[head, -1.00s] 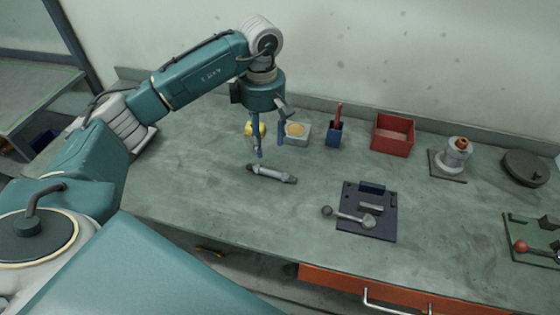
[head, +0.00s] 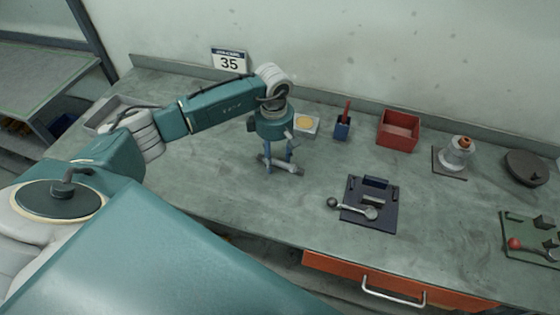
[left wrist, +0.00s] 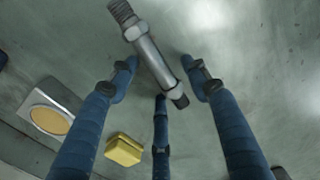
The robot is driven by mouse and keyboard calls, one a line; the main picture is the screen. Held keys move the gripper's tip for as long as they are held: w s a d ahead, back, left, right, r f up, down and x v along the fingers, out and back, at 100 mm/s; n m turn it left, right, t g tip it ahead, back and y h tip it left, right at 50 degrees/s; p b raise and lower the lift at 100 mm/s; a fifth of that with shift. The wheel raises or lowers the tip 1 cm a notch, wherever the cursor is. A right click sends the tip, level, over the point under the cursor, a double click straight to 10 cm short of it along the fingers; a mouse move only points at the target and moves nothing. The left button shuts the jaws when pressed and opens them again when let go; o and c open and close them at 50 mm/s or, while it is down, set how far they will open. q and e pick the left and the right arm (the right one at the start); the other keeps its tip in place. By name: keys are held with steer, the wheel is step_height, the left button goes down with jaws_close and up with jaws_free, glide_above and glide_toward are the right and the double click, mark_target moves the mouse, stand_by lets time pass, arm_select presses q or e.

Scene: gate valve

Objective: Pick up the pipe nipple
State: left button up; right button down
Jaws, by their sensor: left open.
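The pipe nipple (head: 287,165) is a short grey metal tube with dark threaded ends, lying on the workbench (head: 210,190). My left gripper (head: 278,170) points down over it, with its blue fingers reaching down around it and partly covering it. In the left wrist view the nipple (left wrist: 152,60) lies slantwise between the fingertips. The left gripper (left wrist: 161,82) is open, with two fingers apart on either side and a third below; I cannot tell if any touch the nipple. My right gripper is not in view.
A yellow block (left wrist: 124,150) and a pale block with a tan disc (head: 306,124) stand close behind. A blue holder (head: 342,130), red bin (head: 397,131) and dark plate with a lever (head: 368,204) lie to the right. Bare bench lies in front of the gripper.

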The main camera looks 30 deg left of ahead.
arm_select(q)
steer(key=c, duration=1.2)
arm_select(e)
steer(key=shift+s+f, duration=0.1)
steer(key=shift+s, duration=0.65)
arm_select(q)
steer(key=shift+r, duration=0.1)
jaws_close()
